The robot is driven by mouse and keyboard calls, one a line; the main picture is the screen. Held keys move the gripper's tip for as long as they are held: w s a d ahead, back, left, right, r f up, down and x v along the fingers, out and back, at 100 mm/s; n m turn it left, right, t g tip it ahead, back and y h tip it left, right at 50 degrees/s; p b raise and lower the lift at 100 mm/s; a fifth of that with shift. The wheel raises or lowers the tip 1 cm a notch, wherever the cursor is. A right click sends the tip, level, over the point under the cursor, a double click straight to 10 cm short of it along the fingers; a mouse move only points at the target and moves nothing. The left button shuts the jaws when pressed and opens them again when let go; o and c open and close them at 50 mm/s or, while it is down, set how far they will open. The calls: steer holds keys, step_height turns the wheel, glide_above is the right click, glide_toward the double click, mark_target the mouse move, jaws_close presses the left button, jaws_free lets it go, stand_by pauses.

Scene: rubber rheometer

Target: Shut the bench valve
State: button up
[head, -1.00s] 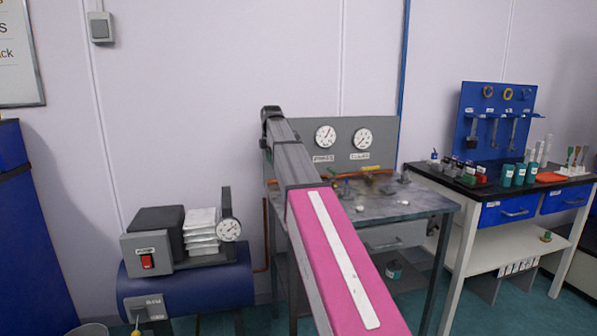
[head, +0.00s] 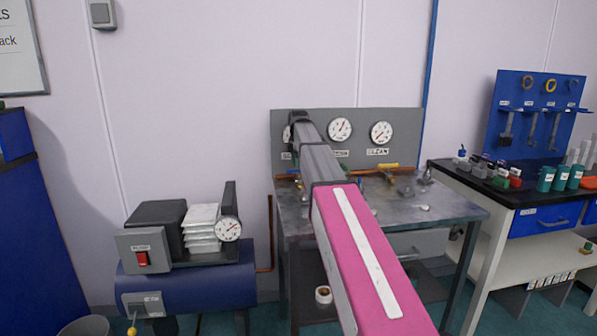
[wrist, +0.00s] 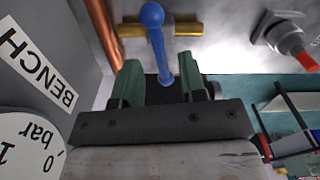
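In the wrist view the bench valve shows as a blue lever handle (wrist: 153,40) on a brass body (wrist: 185,27), beside a copper pipe (wrist: 101,30). A BENCH label (wrist: 37,68) is on the grey panel next to it. My gripper (wrist: 160,85) is open, with its green fingers apart. The lower end of the blue lever appears in the gap between them; I cannot tell whether either finger touches it. In the head view my arm hides my gripper and the valve in front of the gauge panel (head: 360,118).
A grey tap with a red tip (wrist: 303,60) is close by in the wrist view. The metal bench (head: 445,207) carries other pipe fittings (head: 377,170). A compressor (head: 190,275) stands at left. A black-topped table (head: 500,192) stands at right.

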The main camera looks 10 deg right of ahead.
mark_target(298, 173)
steer(key=shift+f, duration=1.7)
jaws_close()
steer(key=shift+m, duration=1.1)
jaws_free()
